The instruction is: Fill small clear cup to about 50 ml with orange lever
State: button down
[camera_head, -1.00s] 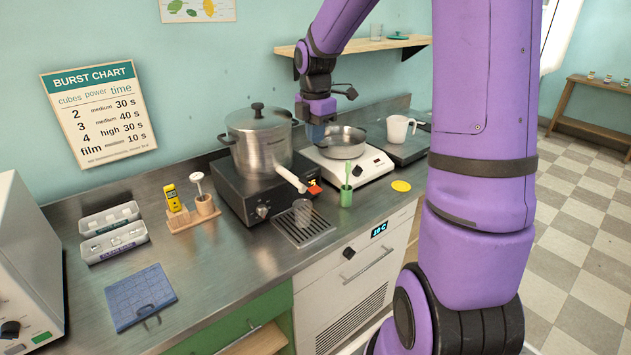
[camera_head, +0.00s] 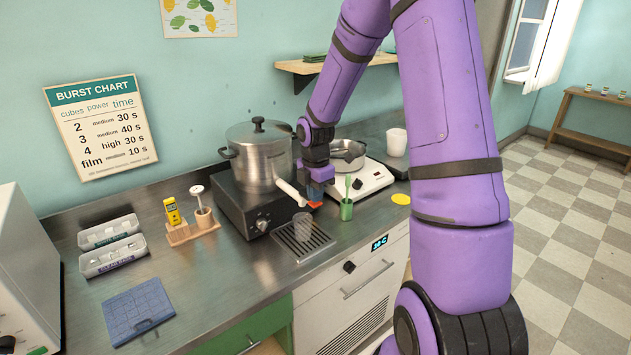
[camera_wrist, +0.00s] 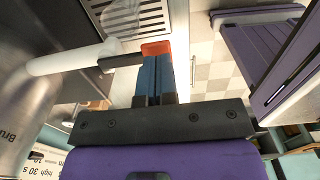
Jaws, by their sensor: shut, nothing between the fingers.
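The small clear cup (camera_head: 303,227) stands on the slotted drip tray (camera_head: 304,251) below the pot's white spout (camera_head: 290,192). In the wrist view the cup (camera_wrist: 118,17) is faint over the tray slots. The orange lever (camera_head: 315,204) is at the spout's end, partly hidden by my gripper. My gripper (camera_head: 318,186) is shut and empty, just above the lever. In the wrist view the orange lever (camera_wrist: 157,48) shows right at the blue fingertips (camera_wrist: 157,68); I cannot tell whether they touch. The liquid level in the cup is too small to see.
The steel pot (camera_head: 258,158) sits on a black hot plate behind. A yellow disc (camera_head: 401,198) lies near the edge.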

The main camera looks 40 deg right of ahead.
jog(key=shift+f, duration=0.35)
jog(key=shift+s, duration=0.1)
